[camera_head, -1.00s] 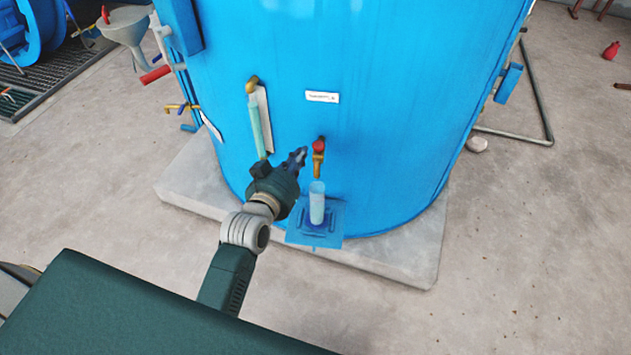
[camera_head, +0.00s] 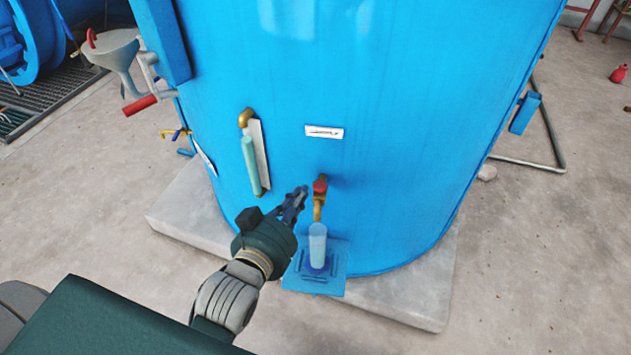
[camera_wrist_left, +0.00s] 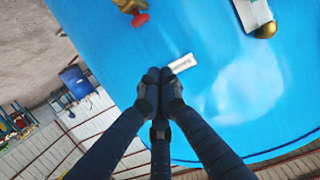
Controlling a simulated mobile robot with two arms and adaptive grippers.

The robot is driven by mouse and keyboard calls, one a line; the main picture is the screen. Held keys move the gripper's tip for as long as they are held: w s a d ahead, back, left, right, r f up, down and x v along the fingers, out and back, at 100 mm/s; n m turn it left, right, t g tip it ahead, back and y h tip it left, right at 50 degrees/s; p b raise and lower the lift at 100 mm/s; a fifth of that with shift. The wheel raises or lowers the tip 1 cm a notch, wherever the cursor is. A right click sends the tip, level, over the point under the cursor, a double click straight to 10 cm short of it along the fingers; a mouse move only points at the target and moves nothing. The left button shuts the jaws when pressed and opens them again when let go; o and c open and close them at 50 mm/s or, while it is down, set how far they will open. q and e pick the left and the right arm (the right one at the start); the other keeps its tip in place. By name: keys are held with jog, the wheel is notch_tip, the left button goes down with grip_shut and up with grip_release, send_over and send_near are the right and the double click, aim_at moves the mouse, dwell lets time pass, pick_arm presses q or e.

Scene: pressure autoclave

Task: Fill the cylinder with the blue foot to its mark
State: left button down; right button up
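The clear cylinder (camera_head: 317,246) stands upright on its dark blue foot (camera_head: 317,271) on a blue shelf (camera_head: 336,270) at the tank's base. The brass tap (camera_head: 318,208) with a red knob (camera_head: 320,186) is directly above the cylinder's mouth. I cannot make out the mark or any liquid level. My left gripper (camera_head: 299,198) is just left of the knob in the head view, apparently without touching it. In the left wrist view its fingertips (camera_wrist_left: 160,78) are together and empty; the red knob (camera_wrist_left: 140,19) shows beyond them. My right gripper is not in view.
The big blue tank (camera_head: 390,120) stands on a concrete plinth (camera_head: 400,300). A sight tube (camera_head: 251,165) is left of the tap, and a white label (camera_head: 324,132) is above it. A funnel (camera_head: 117,58) hangs at the left. The floor at right is mostly clear.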

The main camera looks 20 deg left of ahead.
pick_arm(q)
jog(key=p, duration=0.2)
send_over(316, 189)
notch_tip(316, 189, down, 2)
jog(key=shift+f, duration=0.2)
jog(key=f, duration=0.3)
jog(key=shift+s+b, duration=0.25)
jog(key=shift+b, duration=0.05)
jog(key=shift+s+f, duration=0.1)
jog(key=shift+f, duration=0.45)
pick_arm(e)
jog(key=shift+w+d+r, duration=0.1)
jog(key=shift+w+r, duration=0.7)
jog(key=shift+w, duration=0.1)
